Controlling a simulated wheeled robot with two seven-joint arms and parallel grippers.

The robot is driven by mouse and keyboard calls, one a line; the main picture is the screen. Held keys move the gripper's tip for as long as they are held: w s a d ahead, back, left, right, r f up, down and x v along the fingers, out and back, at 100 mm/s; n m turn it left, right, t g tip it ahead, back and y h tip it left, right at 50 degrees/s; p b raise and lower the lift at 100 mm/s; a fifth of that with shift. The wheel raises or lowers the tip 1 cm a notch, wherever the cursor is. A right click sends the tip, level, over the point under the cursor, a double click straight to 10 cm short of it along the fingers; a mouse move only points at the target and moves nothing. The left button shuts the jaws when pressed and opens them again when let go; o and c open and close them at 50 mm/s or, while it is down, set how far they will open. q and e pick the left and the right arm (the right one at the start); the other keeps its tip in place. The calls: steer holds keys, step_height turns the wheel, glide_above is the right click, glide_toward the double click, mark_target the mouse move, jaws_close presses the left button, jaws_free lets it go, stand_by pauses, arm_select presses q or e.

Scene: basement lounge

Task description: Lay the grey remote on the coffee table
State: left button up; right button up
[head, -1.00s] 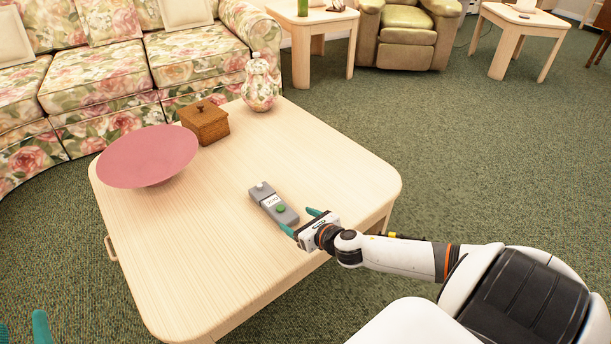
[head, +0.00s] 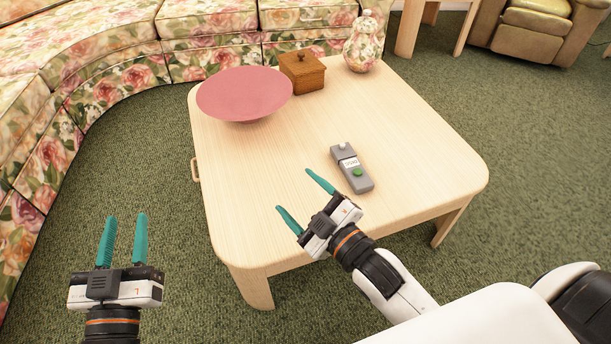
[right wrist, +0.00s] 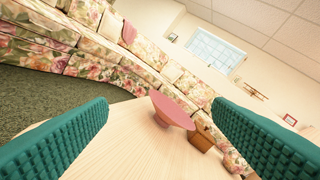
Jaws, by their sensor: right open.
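The grey remote (head: 351,167), with a green button and a white label, lies flat on the pale wooden coffee table (head: 270,190), near its front right part. My right gripper (head: 306,194) is open and empty at the table's front edge, to the left of the remote and apart from it. Its two teal fingers also show in the right wrist view (right wrist: 160,130), with nothing between them. My left gripper (head: 125,222) is open and empty over the carpet, left of the table. The remote does not show in the right wrist view.
A pink bowl (head: 245,93), a wooden box (head: 302,72) and a floral jar (head: 363,42) stand at the back of the table. A floral sofa (head: 110,45) curves behind and to the left.

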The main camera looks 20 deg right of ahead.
step_height(320, 180, up, 8)
steer(key=s+m+t, duration=0.1)
steer(key=m+t, duration=0.1)
steer(key=m, duration=0.6)
steer(key=shift+s+f, duration=0.25)
steer(key=shift+s, duration=0.15)
steer(key=shift+a, duration=0.1)
steer(key=shift+c, duration=0.3)
